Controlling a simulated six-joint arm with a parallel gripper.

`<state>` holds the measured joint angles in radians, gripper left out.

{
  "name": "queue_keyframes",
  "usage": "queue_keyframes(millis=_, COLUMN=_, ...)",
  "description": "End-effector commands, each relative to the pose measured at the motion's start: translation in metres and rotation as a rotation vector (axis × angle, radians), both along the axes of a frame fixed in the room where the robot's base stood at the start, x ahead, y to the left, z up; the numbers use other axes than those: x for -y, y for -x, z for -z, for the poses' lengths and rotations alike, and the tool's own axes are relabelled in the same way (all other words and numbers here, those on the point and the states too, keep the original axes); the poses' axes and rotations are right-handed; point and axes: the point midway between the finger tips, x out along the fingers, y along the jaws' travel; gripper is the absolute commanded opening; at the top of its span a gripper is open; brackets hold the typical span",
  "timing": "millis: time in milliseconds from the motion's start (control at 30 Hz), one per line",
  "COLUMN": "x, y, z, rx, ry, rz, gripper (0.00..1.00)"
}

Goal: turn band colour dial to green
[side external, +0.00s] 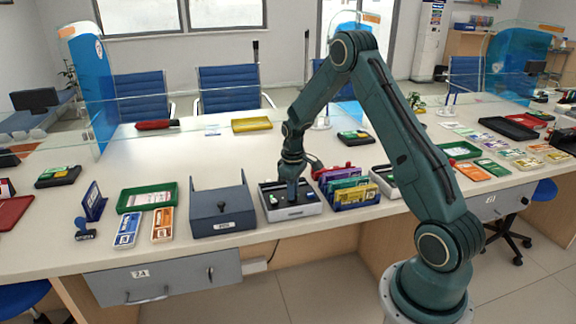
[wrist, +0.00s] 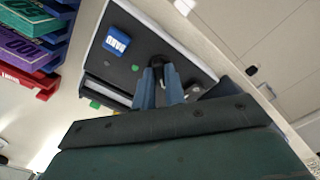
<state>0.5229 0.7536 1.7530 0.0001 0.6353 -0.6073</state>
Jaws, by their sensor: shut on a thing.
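The banding unit with the dial, a low grey-white box with a dark top (side external: 281,215), stands on the counter just right of the grey drawer box. My gripper (side external: 292,197) points down onto its top. In the wrist view the unit's dark top (wrist: 134,45) carries a blue label block (wrist: 117,40) and small green marks (wrist: 135,68). My gripper's two fingers (wrist: 162,82) are closed around a dark round knob, the dial (wrist: 168,70). The fingers hide part of the dial, and I cannot read which colour it points to.
A rack of coloured trays (side external: 347,188) stands close on the unit's right. The grey drawer box (side external: 221,208) stands close on its left. A green tray (side external: 147,197) lies farther left. The counter behind the unit is mostly clear.

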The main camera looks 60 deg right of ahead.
Motion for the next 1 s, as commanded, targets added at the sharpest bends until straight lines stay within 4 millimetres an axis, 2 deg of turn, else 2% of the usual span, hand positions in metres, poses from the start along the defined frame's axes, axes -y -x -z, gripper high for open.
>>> queue_keyframes(millis=267, x=0.0000, y=-0.0003, z=-0.0006, rx=0.001, ry=0.000, rz=0.058, gripper=0.00)
queue_keyframes(millis=467, x=0.0000, y=-0.0004, z=-0.0008, rx=0.001, ry=0.000, rz=0.165, gripper=0.00)
queue_keyframes(millis=1000, x=0.0000, y=-0.0006, z=-0.0011, rx=0.001, ry=0.000, rz=0.646, gripper=0.00)
